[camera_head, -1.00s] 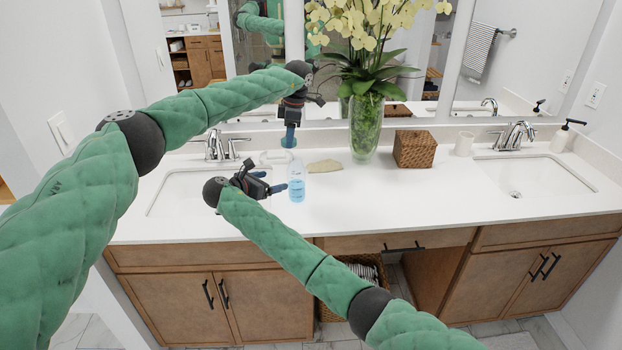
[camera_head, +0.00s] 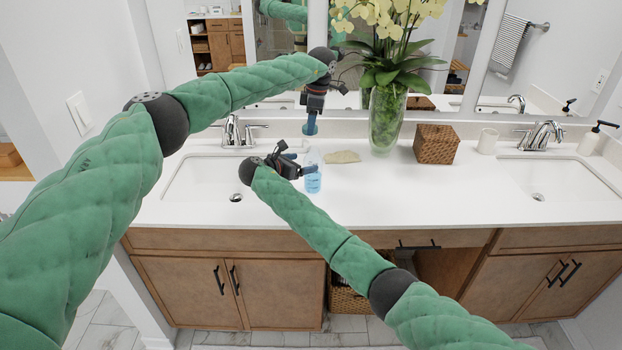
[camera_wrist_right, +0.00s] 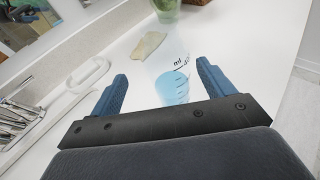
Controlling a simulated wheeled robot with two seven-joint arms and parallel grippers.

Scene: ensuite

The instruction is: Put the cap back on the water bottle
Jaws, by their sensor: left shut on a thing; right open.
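The water bottle (camera_head: 313,180) is clear with blue liquid and stands upright on the white counter. In the right wrist view the bottle (camera_wrist_right: 174,82) shows measuring marks and lies between my open fingers. My right gripper (camera_head: 303,171) reaches it from the left side in the head view; its fingers (camera_wrist_right: 161,70) are apart and have not closed on the bottle. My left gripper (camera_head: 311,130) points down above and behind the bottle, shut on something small. Its fingers hide what they hold, so I cannot make out the cap.
A beige flat piece (camera_head: 342,157) lies behind the bottle. A glass vase (camera_head: 386,118) with flowers and a wicker box (camera_head: 437,144) stand to the right. The left sink (camera_head: 190,180) is on the left. The counter's front right is clear.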

